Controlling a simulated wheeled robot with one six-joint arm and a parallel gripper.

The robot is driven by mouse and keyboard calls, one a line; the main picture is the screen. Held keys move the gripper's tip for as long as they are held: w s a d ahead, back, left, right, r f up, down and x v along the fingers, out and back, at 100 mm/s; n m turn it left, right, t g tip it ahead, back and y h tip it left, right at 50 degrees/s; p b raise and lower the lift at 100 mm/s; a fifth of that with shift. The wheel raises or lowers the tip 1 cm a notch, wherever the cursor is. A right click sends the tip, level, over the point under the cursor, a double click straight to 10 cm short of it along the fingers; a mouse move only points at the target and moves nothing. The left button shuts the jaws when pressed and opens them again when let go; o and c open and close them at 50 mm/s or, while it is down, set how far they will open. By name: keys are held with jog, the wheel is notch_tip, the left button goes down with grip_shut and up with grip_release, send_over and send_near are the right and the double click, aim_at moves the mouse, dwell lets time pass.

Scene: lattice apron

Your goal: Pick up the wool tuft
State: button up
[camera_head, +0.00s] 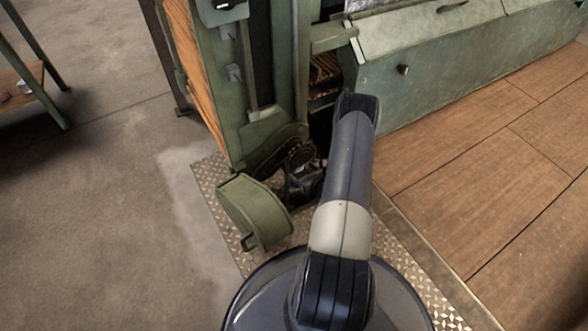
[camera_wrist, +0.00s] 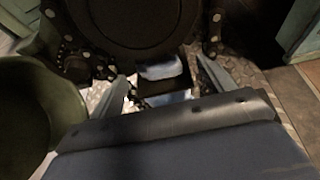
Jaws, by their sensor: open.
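I cannot make out the wool tuft for certain in either view. In the wrist view, pale bluish-white patches (camera_wrist: 163,71) show on or by a dark part between the fingers; I cannot tell whether they are wool or bare surface. My gripper (camera_wrist: 162,75) is open in the wrist view, with one grey finger on each side of those patches. It points at the low, dark mechanism of the machine. In the head view my arm reaches down towards the green machine, and I cannot make out the fingers there.
The green machine frame (camera_head: 255,110) stands close ahead. A rounded green cover (camera_head: 255,212) sits low at its side, and it fills the left of the wrist view (camera_wrist: 35,120). Patterned metal plate (camera_head: 218,200) lies below. Wooden floor (camera_head: 480,150) is right, open concrete (camera_head: 100,200) left.

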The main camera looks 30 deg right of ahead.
aim_at(297, 167)
jog(key=b+x, duration=0.1)
jog(key=x, duration=0.1)
jog(key=b+x, duration=0.1)
jog(key=x, duration=0.2)
jog(key=shift+w+a+r, duration=0.15)
jog(key=shift+r, duration=0.1)
jog(key=c, duration=1)
